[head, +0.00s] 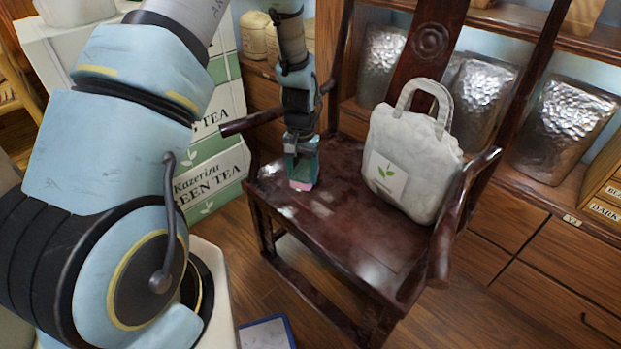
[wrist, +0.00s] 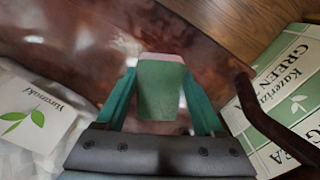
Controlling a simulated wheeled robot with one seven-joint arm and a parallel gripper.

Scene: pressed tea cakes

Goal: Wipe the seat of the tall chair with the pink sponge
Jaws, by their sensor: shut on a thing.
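The tall chair (head: 335,222) is dark red-brown wood with a carved back and armrests. Its glossy seat shows pale patches near the front left. My gripper (head: 300,160) reaches down over the left part of the seat and is shut on the sponge. The sponge (head: 302,184) shows a pink lower edge at the seat; whether it presses on the wood I cannot tell. In the wrist view the sponge (wrist: 162,90) sits between the two green fingers, with a green face and a pink far edge. The seat (wrist: 110,45) spreads behind it.
A pale cloth bag (head: 412,165) with a leaf label stands on the seat's right part. Green tea cartons (head: 213,175) are stacked left of the chair. The chair's left armrest (head: 262,121) is close to my gripper. Silver pouches (head: 568,125) stand on shelves behind.

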